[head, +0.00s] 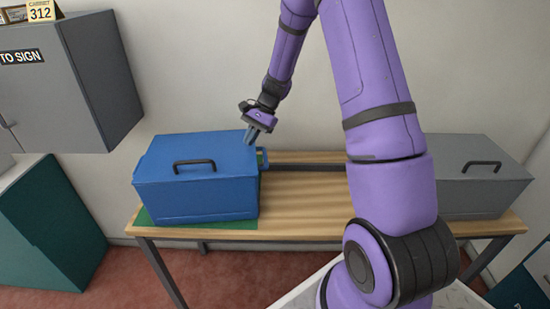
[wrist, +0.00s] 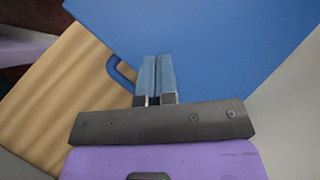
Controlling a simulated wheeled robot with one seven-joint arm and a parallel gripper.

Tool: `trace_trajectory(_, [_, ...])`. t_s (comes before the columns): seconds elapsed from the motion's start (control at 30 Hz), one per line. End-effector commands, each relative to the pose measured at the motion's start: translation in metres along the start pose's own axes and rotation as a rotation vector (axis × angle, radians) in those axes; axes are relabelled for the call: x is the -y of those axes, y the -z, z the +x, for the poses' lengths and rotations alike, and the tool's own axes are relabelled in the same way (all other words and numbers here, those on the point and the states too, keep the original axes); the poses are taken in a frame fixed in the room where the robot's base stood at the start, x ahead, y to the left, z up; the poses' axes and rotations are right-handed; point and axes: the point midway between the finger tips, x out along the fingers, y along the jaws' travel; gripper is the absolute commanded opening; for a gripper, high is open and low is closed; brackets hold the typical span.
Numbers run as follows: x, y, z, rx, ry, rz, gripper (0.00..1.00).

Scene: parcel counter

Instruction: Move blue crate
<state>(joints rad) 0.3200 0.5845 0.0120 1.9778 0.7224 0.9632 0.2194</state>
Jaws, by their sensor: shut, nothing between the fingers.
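The blue crate (head: 197,198) sits at the left end of the wooden table, on a green mat (head: 153,222). My gripper (head: 249,137) is shut and empty, by the crate's upper right back corner. In the wrist view the shut fingers (wrist: 157,75) point over the blue crate (wrist: 215,45), and its side handle (wrist: 120,72) shows to their left. I cannot tell whether the fingertips touch the crate.
A grey crate (head: 485,185) stands at the table's right end, partly behind my arm. The wooden table (head: 305,205) is bare in the middle, with a dark bar (head: 310,166) along its back. A grey cabinet (head: 65,80) hangs at the upper left.

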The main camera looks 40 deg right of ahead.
Motion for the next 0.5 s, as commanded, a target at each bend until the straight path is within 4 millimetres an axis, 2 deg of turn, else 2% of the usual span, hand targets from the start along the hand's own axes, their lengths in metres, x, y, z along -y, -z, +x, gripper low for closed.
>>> trace_trajectory(0.03, [-0.023, 0.008, -0.013, 0.000, 0.067, 0.130, 0.00])
trace_trajectory(0.1, [-0.050, 0.016, -0.026, 0.001, 0.165, 0.314, 0.00])
trace_trajectory(0.3, [-0.122, 0.032, -0.059, 0.011, 0.423, 0.794, 0.00])
trace_trajectory(0.4, [-0.147, 0.035, -0.068, 0.016, 0.514, 0.957, 0.00])
trace_trajectory(0.5, [-0.162, 0.036, -0.073, 0.021, 0.568, 1.054, 0.00])
